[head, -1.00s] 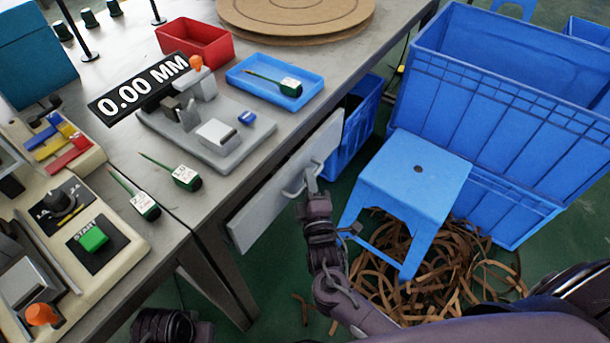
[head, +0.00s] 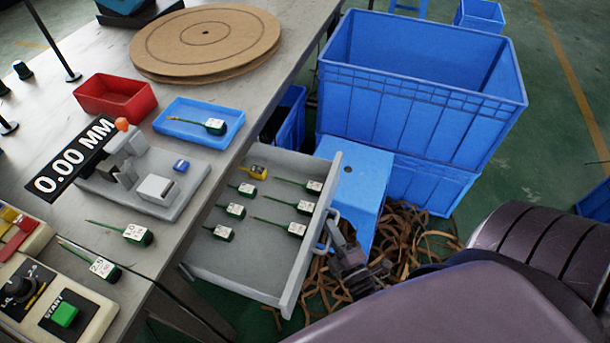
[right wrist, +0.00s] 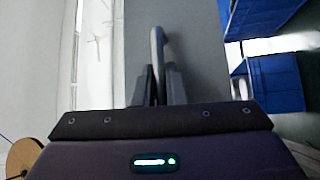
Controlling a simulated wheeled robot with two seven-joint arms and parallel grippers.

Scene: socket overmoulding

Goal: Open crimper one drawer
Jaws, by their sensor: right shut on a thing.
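The grey drawer (head: 240,268) under the workbench stands pulled well out. In the right wrist view the two dark fingers of the right gripper (right wrist: 157,85) close around the handle bar (right wrist: 157,45). The left gripper is not in the head view.
A blue stool (head: 368,175) stands close beside the drawer front, with brown strips (head: 415,240) on the floor around it. Large blue crates (head: 420,90) stand behind. The crimping device (head: 150,180), a blue tray (head: 190,128) and a red bin (head: 115,98) are on the bench.

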